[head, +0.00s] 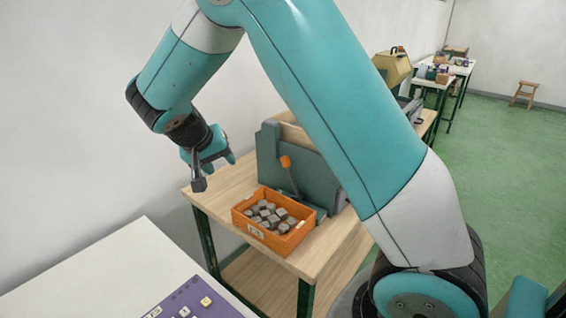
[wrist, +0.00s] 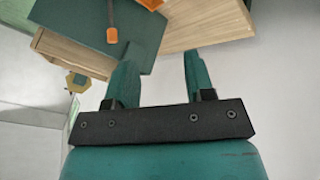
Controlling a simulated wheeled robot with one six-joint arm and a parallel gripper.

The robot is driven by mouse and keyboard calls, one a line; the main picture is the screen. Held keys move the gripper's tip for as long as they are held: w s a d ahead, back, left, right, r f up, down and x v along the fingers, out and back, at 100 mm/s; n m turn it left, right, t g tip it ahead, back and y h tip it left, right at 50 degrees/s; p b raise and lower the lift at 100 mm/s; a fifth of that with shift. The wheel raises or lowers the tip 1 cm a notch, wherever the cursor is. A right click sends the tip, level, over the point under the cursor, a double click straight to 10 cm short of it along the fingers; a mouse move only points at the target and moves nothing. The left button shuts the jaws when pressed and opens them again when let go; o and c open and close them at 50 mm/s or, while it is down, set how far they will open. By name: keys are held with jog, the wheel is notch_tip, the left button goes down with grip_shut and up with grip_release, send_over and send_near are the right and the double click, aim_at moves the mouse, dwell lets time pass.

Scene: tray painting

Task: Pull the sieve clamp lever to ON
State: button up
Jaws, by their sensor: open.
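The sieve clamp lever (head: 290,176) is a grey rod with an orange knob (head: 285,161) on its upper end. It leans slightly left in front of a grey-green panel (head: 318,180) on the wooden table. Any ON marking is too small or hidden to read. In the wrist view the orange knob (wrist: 112,36) shows at the upper left, beyond and left of my fingers. My gripper (head: 210,160) is open and empty in the air, left of the lever and apart from it. Its two teal fingers also show in the wrist view (wrist: 160,58).
An orange crate (head: 246,226) of grey blocks stands on the wooden table (head: 218,187), directly in front of the lever. A white table (head: 110,260) with a purple board (head: 172,302) is at the lower left.

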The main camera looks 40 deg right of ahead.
jog(key=w+d+f+m+g+h, duration=0.2)
jog(key=w+d+f+m+h, duration=0.2)
jog(key=d+m+h, duration=0.15)
jog(key=m+h+b, duration=0.2)
jog(key=b, duration=0.3)
send_near(283, 162)
jog(key=shift+g, duration=0.3)
jog(key=x, duration=1)
jog(key=shift+w+d+f, duration=0.1)
jog(key=shift+w+d, duration=0.1)
jog(key=shift+d, duration=0.1)
grip_shut()
